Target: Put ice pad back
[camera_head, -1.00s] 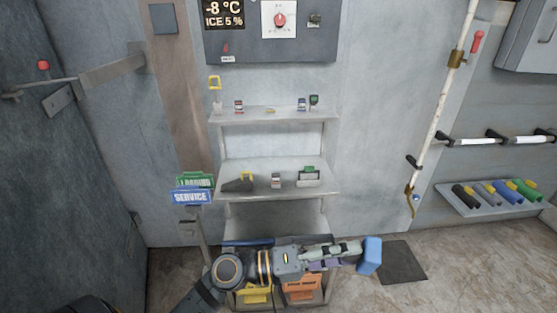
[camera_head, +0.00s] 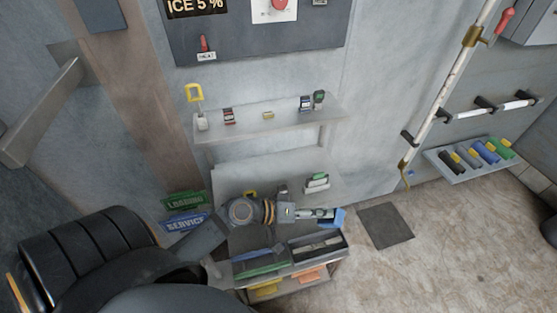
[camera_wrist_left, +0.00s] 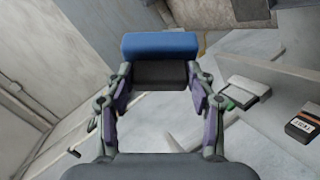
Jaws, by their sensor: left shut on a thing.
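My left gripper (camera_head: 325,215) is shut on a blue block with a dark grey underside, which looks like the ice pad (camera_head: 338,217). In the left wrist view the ice pad (camera_wrist_left: 160,47) spans the two fingertips (camera_wrist_left: 160,78). The gripper holds it level with the right part of the rack's middle shelf (camera_head: 232,170), above the lower trays. Contact with the shelf cannot be told. My forearm hides part of that shelf. My right gripper is not in view.
A black tray (camera_head: 338,251) and a tray with a green strip (camera_head: 262,268) sit low on the rack. Small items stand on the top shelf (camera_head: 270,128). LOADING (camera_head: 186,201) and SERVICE (camera_head: 187,222) signs are at the left. A dark mat (camera_head: 385,226) lies on open floor at the right.

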